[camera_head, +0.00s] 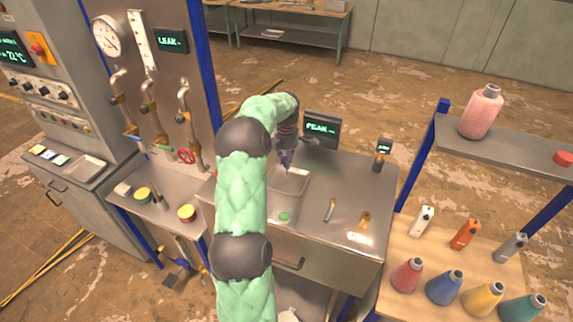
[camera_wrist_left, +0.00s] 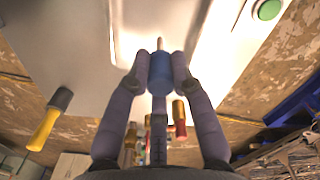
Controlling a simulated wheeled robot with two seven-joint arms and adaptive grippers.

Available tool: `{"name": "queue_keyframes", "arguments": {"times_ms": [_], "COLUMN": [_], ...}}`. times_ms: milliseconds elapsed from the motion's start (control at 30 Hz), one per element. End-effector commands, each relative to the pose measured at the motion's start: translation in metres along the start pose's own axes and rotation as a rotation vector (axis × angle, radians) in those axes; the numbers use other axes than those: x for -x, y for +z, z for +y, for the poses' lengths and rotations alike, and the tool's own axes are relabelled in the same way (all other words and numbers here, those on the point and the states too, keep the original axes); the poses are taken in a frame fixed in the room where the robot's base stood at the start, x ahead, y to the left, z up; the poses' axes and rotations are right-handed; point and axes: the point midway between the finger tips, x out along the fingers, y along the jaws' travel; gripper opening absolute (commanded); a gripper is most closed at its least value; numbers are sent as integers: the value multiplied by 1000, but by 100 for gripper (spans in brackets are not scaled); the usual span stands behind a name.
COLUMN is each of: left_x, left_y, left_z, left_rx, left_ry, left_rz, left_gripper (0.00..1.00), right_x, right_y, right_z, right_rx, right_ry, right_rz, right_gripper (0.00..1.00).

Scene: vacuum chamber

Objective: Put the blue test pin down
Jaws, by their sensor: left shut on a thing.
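The blue test pin (camera_wrist_left: 160,75) is a blue cylinder with a thin pale tip. In the left wrist view my left gripper (camera_wrist_left: 161,62) is shut on it, one finger on each side, with the tip pointing away from the wrist. In the head view my left gripper (camera_head: 286,160) is over the back of the metal bench (camera_head: 345,190), by a shallow metal basin (camera_head: 291,180). The pin is too small to make out clearly there. I cannot tell whether it touches anything below. My right gripper is not in view.
A green button (camera_head: 284,216) is in front of the basin. A display (camera_head: 322,130) stands behind. Two small metal fittings lie to the right on the bench. Gauges and pipes are at left; a wooden table (camera_head: 400,300) with several coloured bottles is at right.

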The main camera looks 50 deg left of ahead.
Motion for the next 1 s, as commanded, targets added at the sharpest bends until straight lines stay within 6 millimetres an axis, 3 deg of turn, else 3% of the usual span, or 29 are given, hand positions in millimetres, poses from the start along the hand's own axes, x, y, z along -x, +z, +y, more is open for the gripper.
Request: {"name": "queue_keyframes", "arguments": {"times_ms": [233, 500, 867, 900, 967, 1000], "left_x": [-10, -39, -44, -44, -43, -43], "left_y": [1, 1, 2, 2, 2, 2], "left_z": [8, 8, 8, 8, 8, 8], "left_rx": [1, 0, 0, 0, 0, 0], "left_ry": [0, 1, 1, 1, 1, 1], "left_rz": [0, 0, -1, -1, -1, -1], "left_gripper": [0, 0, 0, 32, 47, 47], "right_x": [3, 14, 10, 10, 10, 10], "right_y": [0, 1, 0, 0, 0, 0], "right_z": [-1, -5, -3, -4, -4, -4], "right_rx": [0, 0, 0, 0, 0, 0], "right_ry": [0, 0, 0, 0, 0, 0], "right_rz": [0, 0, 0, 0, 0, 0], "right_gripper": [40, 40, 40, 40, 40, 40]}}
